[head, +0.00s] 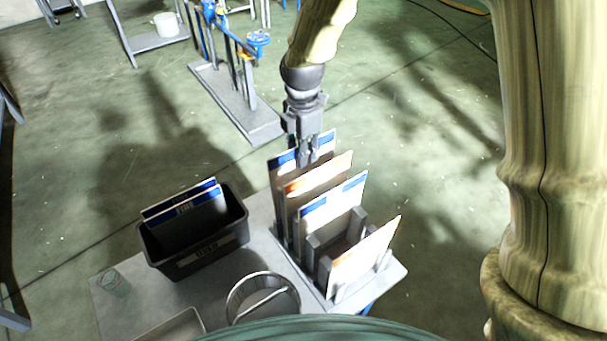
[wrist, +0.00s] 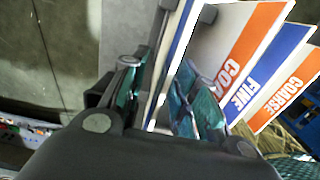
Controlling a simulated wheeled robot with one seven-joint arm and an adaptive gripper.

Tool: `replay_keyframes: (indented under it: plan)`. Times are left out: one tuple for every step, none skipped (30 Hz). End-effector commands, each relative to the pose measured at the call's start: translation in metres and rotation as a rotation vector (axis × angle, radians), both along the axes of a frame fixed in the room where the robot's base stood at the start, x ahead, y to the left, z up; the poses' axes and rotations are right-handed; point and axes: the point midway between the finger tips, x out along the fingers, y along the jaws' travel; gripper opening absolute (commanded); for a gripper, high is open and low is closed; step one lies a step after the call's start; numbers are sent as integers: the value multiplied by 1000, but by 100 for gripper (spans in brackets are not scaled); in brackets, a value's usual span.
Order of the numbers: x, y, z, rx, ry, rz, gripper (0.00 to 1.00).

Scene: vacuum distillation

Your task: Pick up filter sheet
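Several filter sheets stand upright in a grey slotted rack (head: 394,272) in the head view. The rearmost is a blue-banded sheet (head: 283,162), partly hidden by my gripper (head: 308,152). In front of it are an orange-banded sheet (head: 320,176), another blue-banded sheet (head: 333,203) and a front sheet with an orange edge (head: 362,260). In the wrist view, my gripper (wrist: 166,78) points down with its fingers apart, on either side of a sheet edge (wrist: 160,88). Beyond it are sheets marked COARSE (wrist: 238,48), FINE (wrist: 262,68) and COARSE (wrist: 290,92).
A black bin marked USED (head: 205,262) holds blue-banded sheets, left of the rack on the grey table (head: 105,298). A round metal vessel (head: 262,297) and a tray (head: 170,331) are near the front. A stand with blue valves (head: 240,122) is behind on the floor.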

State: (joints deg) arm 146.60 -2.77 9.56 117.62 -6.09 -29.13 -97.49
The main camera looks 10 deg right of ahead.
Motion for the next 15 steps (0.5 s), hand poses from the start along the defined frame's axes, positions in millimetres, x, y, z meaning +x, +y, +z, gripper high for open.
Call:
replay_keyframes:
  plan:
    - [-4,1,0,-3,1,1,29]
    - [-5,1,-2,-2,-1,1,29]
    - [-7,2,-6,-2,-1,0,29]
    - [-7,2,-10,-1,-2,-2,29]
    - [-7,2,-13,-1,-2,-2,29]
    - [-6,2,-17,-1,-1,-1,29]
    - [-5,2,-20,-1,0,-1,29]
    - [-5,2,-23,-1,0,-1,29]
    - [-3,2,-26,-1,0,-1,29]
    - [-3,2,-28,0,0,-1,29]
    - [-2,2,-30,0,0,-1,29]
    - [-1,2,-31,0,0,-1,29]
    - [-1,3,-33,0,1,0,29]
    - [-1,3,-33,0,1,0,29]
    - [-1,3,-34,0,0,0,29]
